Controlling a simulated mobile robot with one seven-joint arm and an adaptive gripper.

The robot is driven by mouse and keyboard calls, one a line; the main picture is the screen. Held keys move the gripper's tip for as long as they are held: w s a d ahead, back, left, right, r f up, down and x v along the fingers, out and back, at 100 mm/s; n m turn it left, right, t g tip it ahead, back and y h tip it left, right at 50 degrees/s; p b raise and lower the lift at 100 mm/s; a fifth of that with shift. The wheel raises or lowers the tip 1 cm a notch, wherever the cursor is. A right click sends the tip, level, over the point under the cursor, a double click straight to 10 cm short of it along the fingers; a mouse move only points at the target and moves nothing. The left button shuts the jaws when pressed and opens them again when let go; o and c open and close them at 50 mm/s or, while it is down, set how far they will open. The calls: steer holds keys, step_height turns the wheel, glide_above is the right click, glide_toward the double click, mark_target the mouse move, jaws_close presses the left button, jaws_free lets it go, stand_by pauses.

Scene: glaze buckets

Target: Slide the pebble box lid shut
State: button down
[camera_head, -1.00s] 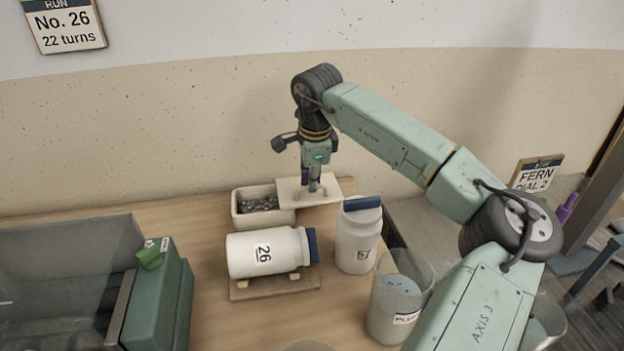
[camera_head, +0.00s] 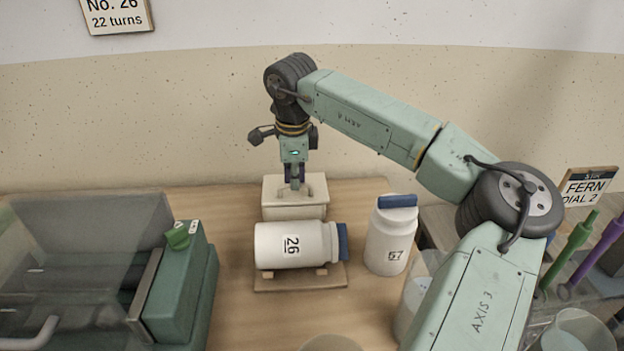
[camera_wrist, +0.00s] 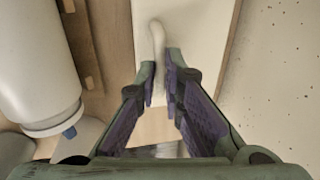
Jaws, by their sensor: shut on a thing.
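The pebble box (camera_head: 293,213) is a cream box at the back of the table, behind the lying jar. Its pale lid (camera_head: 313,187) lies over the box top, and no pebbles show in the head view. The lid also fills the upper middle of the wrist view (camera_wrist: 195,40). My gripper (camera_head: 295,186) points down and is shut on the lid's upright handle (camera_wrist: 157,42). In the wrist view my fingers (camera_wrist: 160,75) stand on both sides of the handle's end.
Jar 26 (camera_head: 285,245) lies on a wooden cradle (camera_head: 330,277) just in front of the box. Jar 57 (camera_head: 387,240) stands to the right with a blue lid. A green machine (camera_head: 180,290) with a clear cover is at left. Table right of the box is clear.

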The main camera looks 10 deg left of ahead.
steer(key=c, duration=1.7)
jaws_free()
steer(key=r, duration=0.4)
steer(key=s+r, duration=0.1)
steer(key=r, duration=0.3)
steer(key=s+r, duration=0.1)
steer(key=r, duration=0.2)
steer(key=shift+s+d+r, duration=0.15)
steer(key=shift+d+r, duration=0.1)
steer(key=shift+r, duration=0.15)
